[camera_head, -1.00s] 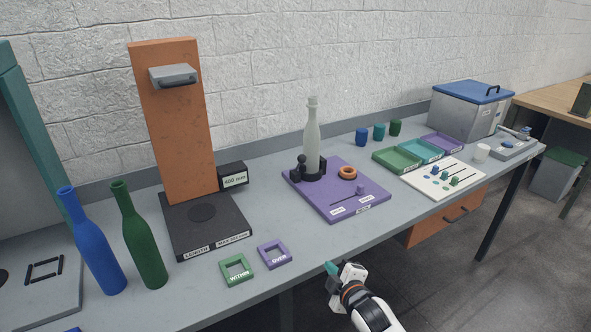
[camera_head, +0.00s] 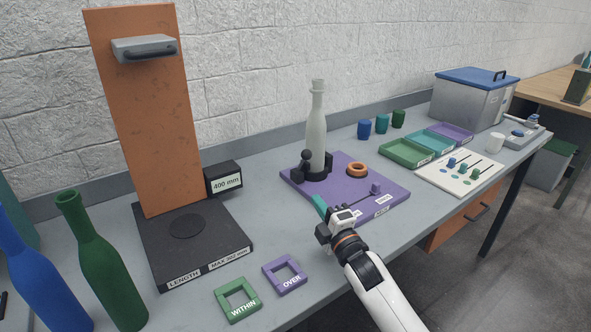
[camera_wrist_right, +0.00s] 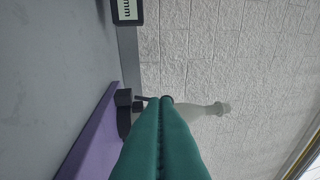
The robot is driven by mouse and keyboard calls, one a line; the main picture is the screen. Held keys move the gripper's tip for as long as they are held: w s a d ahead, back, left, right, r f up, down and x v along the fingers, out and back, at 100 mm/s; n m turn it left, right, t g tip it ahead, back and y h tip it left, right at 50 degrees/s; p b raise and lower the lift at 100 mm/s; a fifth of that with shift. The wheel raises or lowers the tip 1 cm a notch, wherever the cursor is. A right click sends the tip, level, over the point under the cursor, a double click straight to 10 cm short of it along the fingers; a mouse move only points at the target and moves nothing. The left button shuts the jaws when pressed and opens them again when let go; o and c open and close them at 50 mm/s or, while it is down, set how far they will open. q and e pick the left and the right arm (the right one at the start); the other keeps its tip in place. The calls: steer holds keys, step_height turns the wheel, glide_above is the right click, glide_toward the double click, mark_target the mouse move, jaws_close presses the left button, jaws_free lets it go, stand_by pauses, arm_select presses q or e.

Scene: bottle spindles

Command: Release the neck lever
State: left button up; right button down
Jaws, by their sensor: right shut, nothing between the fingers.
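A pale grey-white bottle (camera_head: 317,130) stands upright in a black holder (camera_head: 318,172) on the purple board (camera_head: 300,184). A black round-ended knob (camera_head: 306,155) rises at the holder's left side. A purple knob (camera_head: 376,188) on a thin slot lies near the board's front right; I cannot tell from the labels which part is the neck lever. My right gripper (camera_head: 319,205), with teal fingers, is shut and empty near the board's front left edge. In the wrist view its fingers (camera_wrist_right: 165,103) point towards the bottle (camera_wrist_right: 206,109) and partly hide it. My left gripper is out of view.
An orange ring (camera_head: 357,169) lies on the board, right of the bottle. Green (camera_head: 238,299) and purple (camera_head: 285,274) square frames lie at the table's front. The length gauge (camera_head: 150,110) stands at left beside blue and green bottles. Trays (camera_head: 406,153) and cups stand at right.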

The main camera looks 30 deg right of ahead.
steer(key=shift+w+r, duration=0.1)
steer(key=shift+w, duration=0.25)
steer(key=shift+s+r, duration=0.1)
steer(key=shift+r, duration=0.1)
steer(key=p, duration=0.1)
glide_toward(303, 161)
steer(key=w+a+r, duration=0.2)
steer(key=a+r, duration=0.1)
steer(key=a, duration=0.1)
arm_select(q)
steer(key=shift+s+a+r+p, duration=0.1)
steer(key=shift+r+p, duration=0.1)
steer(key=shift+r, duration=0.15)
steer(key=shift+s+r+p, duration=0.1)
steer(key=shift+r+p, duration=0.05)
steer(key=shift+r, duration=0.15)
arm_select(e)
steer(key=w+d, duration=0.2)
steer(key=d, duration=0.1)
steer(key=shift+w, duration=0.35)
